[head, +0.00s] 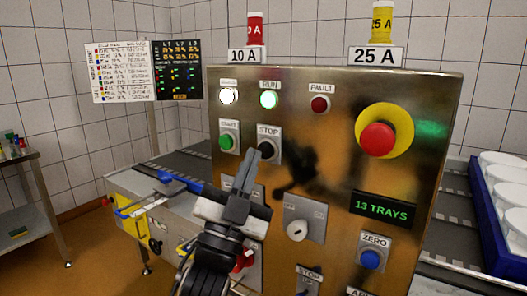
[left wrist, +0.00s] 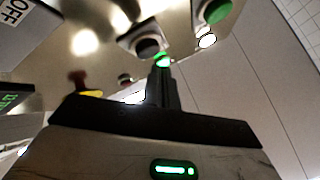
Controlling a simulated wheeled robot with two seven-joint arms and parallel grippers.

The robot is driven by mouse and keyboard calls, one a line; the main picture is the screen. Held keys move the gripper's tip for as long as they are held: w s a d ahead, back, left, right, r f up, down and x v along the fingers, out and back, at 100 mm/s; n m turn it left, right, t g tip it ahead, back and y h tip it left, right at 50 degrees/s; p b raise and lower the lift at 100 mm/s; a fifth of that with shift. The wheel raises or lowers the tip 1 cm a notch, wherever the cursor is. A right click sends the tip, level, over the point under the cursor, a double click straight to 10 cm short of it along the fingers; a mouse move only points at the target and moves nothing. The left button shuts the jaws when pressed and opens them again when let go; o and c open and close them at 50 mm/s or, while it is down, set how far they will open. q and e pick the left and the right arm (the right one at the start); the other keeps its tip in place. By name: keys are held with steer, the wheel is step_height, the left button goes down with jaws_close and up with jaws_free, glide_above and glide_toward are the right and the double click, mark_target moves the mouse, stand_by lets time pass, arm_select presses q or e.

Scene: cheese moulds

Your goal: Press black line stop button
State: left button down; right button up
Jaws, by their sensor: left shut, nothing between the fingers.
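The black stop button (head: 267,150) sits on the brass panel under the STOP label, right of the green start button (head: 227,142). My left gripper (head: 252,156) is shut and empty, its fingertips in front of the panel, just left of and slightly below the stop button. The left wrist view, turned about upside down, shows the black button (left wrist: 148,46) close to the fingertips (left wrist: 162,68). They look slightly to one side of it; whether they touch the panel I cannot tell. My right gripper is not in view.
The red emergency stop (head: 378,139) on its yellow disc is at the panel's upper right. The display (head: 382,207) reads 13 TRAYS. A selector knob (head: 297,230) lies below right of my gripper.

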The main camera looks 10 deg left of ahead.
arm_select(q)
steer(key=shift+w, duration=0.1)
steer(key=shift+w+d, duration=0.15)
steer(key=shift+w, duration=0.15)
steer(key=shift+w+d, duration=0.15)
steer(key=shift+w, duration=0.3)
stand_by(0.7)
stand_by(0.4)
steer(key=shift+s+a, duration=0.3)
steer(key=shift+s, duration=0.55)
steer(key=s, duration=0.1)
steer(key=s+a+p, duration=0.1)
steer(key=s, duration=0.2)
steer(key=shift+s+a, duration=0.35)
